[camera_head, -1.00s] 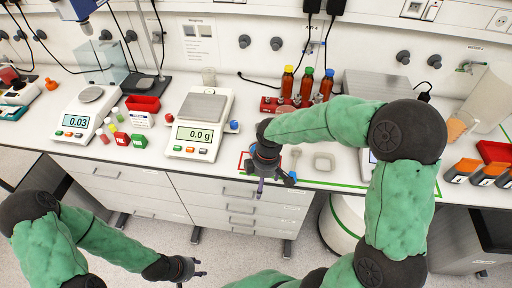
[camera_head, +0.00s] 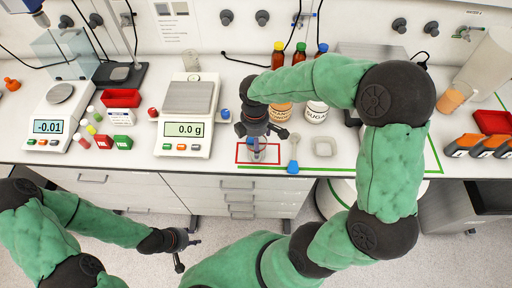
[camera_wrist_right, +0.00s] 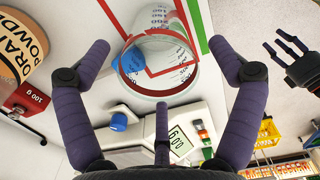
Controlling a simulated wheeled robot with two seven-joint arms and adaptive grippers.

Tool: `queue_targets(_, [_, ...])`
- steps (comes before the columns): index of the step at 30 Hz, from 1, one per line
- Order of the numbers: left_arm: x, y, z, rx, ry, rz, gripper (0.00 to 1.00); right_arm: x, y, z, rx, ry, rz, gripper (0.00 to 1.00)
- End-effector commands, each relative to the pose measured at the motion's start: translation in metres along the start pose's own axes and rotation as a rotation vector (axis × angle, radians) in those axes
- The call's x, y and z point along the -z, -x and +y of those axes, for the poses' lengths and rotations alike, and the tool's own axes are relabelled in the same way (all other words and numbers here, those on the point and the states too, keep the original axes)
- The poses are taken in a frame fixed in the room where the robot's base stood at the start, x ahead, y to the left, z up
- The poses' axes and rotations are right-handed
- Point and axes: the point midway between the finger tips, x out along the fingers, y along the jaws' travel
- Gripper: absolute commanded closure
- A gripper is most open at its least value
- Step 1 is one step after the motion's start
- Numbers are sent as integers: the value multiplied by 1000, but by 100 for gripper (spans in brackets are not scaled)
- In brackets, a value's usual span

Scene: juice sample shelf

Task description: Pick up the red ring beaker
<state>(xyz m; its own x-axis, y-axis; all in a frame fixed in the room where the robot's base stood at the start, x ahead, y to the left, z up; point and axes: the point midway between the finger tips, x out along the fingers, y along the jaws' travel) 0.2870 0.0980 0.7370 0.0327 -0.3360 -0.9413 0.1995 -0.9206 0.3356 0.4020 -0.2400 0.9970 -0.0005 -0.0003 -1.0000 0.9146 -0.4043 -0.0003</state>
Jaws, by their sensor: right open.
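In the head view the beaker (camera_head: 259,154) stands in a red square outline, partly hidden under my right gripper (camera_head: 258,138). My left gripper (camera_head: 183,250) is low in front of the bench, empty, with its fingers apart.
Two scales (camera_head: 187,129) (camera_head: 52,127) stand to the left, with a blue cap (camera_head: 225,114) close by. Powder jars (camera_head: 316,112) and capped bottles (camera_head: 299,54) stand behind.

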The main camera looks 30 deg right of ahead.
Motion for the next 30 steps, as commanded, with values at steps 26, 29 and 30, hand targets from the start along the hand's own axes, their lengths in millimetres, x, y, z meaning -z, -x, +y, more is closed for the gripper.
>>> queue_targets(26, [1,-16,-6,0,0,0,60,-4,-52,-1,1,0,1,50])
queue_targets(29, [1,-16,-6,0,0,0,60,-4,-52,-1,1,0,1,69])
queue_targets(30, [1,-16,-6,0,0,0,60,-4,-52,-1,1,0,0,69])
